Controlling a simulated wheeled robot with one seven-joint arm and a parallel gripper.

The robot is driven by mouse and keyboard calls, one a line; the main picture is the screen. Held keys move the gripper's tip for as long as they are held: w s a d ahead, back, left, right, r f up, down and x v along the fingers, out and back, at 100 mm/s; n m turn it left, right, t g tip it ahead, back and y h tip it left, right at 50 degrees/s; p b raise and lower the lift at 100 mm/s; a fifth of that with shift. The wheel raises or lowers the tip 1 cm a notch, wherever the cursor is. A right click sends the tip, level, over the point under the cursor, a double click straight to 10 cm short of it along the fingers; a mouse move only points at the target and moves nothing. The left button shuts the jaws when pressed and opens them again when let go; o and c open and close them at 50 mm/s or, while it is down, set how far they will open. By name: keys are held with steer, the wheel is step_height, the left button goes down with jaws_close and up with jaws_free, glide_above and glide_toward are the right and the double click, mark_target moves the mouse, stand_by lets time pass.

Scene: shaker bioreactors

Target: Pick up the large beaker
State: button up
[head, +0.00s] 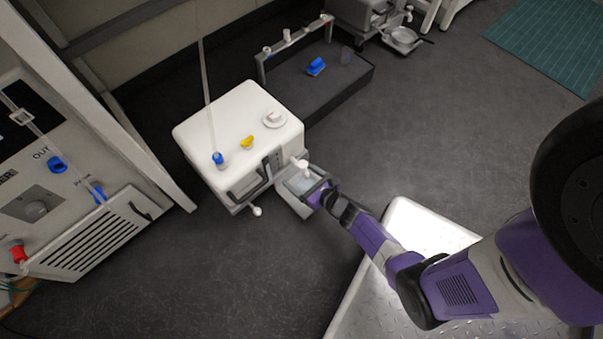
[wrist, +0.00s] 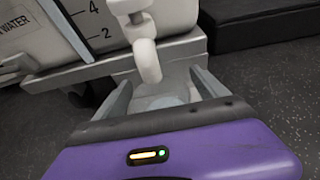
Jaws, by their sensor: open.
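A clear, see-through beaker (wrist: 165,102) stands under the spout of a white water container. In the wrist view it shows faintly between the two grey fingers of my gripper (wrist: 163,85). The spout hides part of it. The fingers are open, one on each side; I cannot tell whether they touch the glass. In the head view my gripper (head: 303,191) reaches in at the front right of the white container, and the beaker is hard to make out there.
The white container (head: 225,125) has a white spout (wrist: 147,60) hanging just above the fingers. A dark platform (head: 335,85) behind it holds a small glass (head: 347,55) and a blue item (head: 316,66). A panelled machine (head: 80,230) stands left. Open floor lies right.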

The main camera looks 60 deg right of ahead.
steer(key=c, duration=1.8)
steer(key=shift+o, duration=0.2)
steer(key=shift+r, duration=0.1)
